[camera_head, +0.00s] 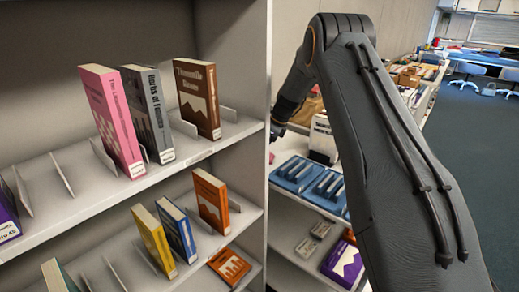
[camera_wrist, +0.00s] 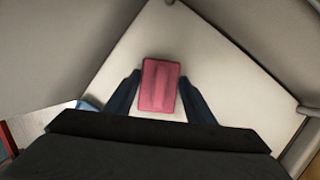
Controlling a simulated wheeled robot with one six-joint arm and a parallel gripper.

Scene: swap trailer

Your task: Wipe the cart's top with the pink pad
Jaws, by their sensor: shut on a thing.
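The pink pad (camera_wrist: 160,84) is a small rectangle with a raised strip down its middle, seen from above in the wrist view. My gripper (camera_wrist: 161,92) is shut on it, with one dark finger at each side. Below the pad is a pale flat surface (camera_wrist: 225,75) with raised edges meeting at a corner; it may be the cart's top. I cannot tell whether the pad touches it. In the head view, my gripper and the pad are hidden.
In the head view, a shelf unit (camera_head: 90,193) with books fills the left, its side panel close to my arm. Right of it, blue trays (camera_head: 318,186) stand on a pale surface, with a purple book (camera_head: 343,262) lower down. Open floor (camera_head: 468,125) lies at the far right.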

